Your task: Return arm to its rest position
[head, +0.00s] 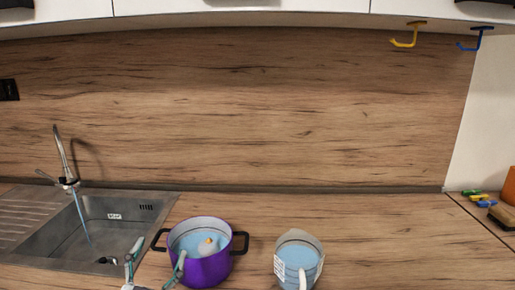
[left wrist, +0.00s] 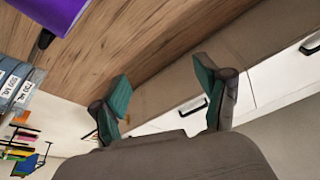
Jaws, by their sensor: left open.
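My left gripper (head: 155,266) shows at the bottom of the head view, with its two teal-lined fingers apart. One finger is in front of the purple pot's left side; whether it touches the pot cannot be told. In the left wrist view the fingers of this gripper (left wrist: 163,92) are spread with nothing between them. The wooden counter and the white cabinet fronts lie beyond them. My right gripper is in neither view.
The purple pot (head: 212,270) holds water and a small white object with an orange spot. A measuring jug (head: 313,262) stands right of it. The sink (head: 125,225) with running tap (head: 62,160) is left. Yellow (head: 405,42) and blue (head: 470,46) hooks hang at upper right.

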